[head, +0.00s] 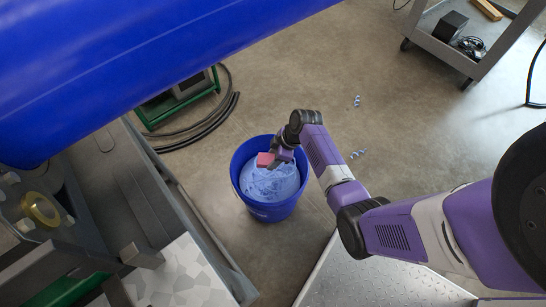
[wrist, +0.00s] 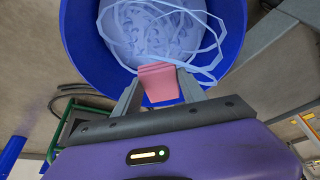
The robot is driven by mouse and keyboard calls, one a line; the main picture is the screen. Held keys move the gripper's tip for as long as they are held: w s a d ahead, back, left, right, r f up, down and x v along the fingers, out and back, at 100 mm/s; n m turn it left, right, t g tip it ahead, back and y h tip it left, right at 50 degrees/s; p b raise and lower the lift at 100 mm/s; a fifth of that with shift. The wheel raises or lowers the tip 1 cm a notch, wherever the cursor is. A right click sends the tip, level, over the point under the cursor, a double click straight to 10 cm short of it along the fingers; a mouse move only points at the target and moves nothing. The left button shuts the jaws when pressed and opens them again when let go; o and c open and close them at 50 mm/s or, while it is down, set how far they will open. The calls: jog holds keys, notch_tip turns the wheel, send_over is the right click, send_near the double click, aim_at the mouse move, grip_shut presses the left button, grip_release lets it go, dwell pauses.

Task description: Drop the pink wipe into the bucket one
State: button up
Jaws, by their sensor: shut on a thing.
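The pink wipe (head: 265,159) is held in my gripper (head: 274,157) above the blue bucket (head: 268,212) in the head view. In the wrist view, the wipe (wrist: 158,83) sits between the two fingers of my gripper (wrist: 160,90), which is shut on it. The bucket (wrist: 80,38) is beneath and beyond the fingers. Pale blue curly shavings (head: 275,185) fill much of the bucket, and they also show in the wrist view (wrist: 150,30). The wipe appears over the bucket's opening, near its rim; its exact height above the shavings is hard to tell.
A large blue pipe (head: 150,60) crosses the upper left. A grey cart with a machine (head: 140,190) stands left of the bucket. Black hoses (head: 210,125) lie on the floor. Small curled shavings (head: 357,153) lie right of the bucket. A grey trolley (head: 450,50) stands at upper right.

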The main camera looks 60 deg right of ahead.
notch_tip(320, 180, down, 6)
jog(key=b, duration=0.4)
jog(key=shift+r, duration=0.25)
jog(key=o, duration=1.5)
jog(key=shift+r, duration=0.1)
notch_tip(320, 180, up, 7)
jog(key=p, duration=0.6)
